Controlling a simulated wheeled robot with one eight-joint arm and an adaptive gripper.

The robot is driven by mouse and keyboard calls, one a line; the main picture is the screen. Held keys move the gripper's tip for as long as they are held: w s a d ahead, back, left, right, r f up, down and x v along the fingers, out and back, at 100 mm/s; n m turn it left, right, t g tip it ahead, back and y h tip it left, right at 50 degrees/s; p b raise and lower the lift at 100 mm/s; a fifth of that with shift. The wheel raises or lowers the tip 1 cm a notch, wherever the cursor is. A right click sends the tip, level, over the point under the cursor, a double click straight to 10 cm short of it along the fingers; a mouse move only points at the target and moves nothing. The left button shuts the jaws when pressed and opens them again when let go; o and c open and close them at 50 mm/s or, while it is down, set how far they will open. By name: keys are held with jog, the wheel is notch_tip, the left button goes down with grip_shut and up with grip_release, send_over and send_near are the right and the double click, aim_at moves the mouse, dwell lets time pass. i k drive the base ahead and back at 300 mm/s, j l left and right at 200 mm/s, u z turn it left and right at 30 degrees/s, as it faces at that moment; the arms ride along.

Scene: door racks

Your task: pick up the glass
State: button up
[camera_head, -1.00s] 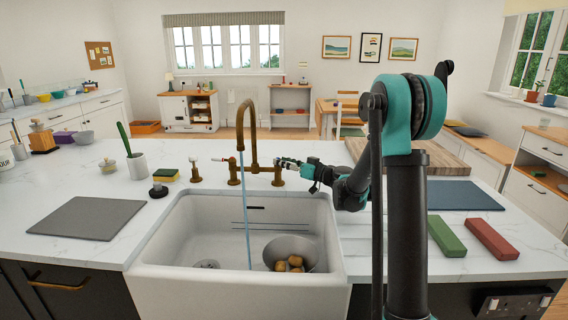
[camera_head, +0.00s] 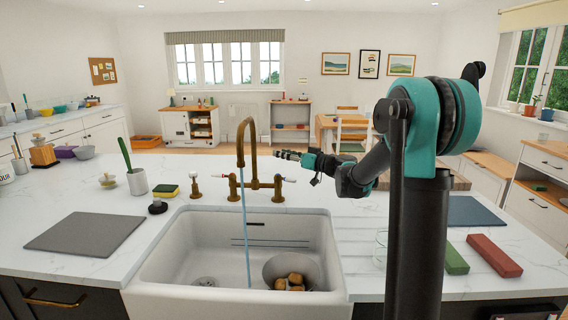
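A clear glass (camera_head: 380,247) stands on the white worktop just right of the sink, partly hidden behind my upright arm link. My gripper (camera_head: 284,155) is up and left of the glass, in the air just right of the brass tap's spout and above its right handle. It points left and is well apart from the glass. It is too small to tell whether its fingers are open or shut; I see nothing in it.
The brass tap (camera_head: 243,150) runs water into the white sink (camera_head: 180,250), where a bowl (camera_head: 270,270) holds potatoes. A green block (camera_head: 454,258) and a red block (camera_head: 494,256) lie right of my arm. A grey mat (camera_head: 88,234) lies at left.

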aim_at(381, 247)
jog(key=k, duration=1)
